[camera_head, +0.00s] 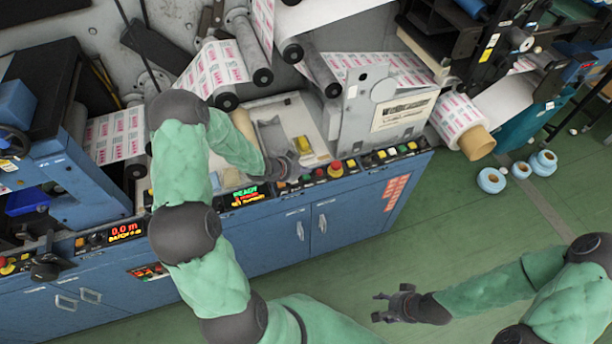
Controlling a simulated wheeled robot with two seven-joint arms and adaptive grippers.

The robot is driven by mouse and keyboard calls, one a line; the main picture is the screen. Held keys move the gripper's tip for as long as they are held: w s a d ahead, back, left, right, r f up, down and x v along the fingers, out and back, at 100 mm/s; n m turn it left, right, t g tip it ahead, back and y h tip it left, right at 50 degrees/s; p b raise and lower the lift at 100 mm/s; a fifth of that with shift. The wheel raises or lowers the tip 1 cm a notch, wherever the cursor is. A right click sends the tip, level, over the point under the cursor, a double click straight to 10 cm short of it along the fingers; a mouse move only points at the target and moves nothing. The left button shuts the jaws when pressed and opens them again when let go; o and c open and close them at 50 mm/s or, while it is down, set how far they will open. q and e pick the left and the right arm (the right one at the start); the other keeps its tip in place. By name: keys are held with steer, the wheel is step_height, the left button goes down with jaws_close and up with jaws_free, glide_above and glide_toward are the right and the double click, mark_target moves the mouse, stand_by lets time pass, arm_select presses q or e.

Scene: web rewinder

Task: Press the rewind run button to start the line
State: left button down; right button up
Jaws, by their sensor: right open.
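The control strip (365,161) runs along the front top edge of the blue cabinet, with a row of small coloured buttons and a red mushroom button (335,168). Labels are too small to read, so I cannot tell which is the rewind run button. My right gripper (381,307) is open and empty over the green floor, away from the cabinet.
Rollers and printed web (214,68) stand behind the strip. A printed roll (462,125) juts out at right. Blue-white rolls (491,180) lie on the floor, otherwise clear.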

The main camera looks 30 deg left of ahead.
stand_by(0.5)
arm_select(q)
steer(key=shift+f+b, duration=0.3)
steer(key=shift+f, duration=0.15)
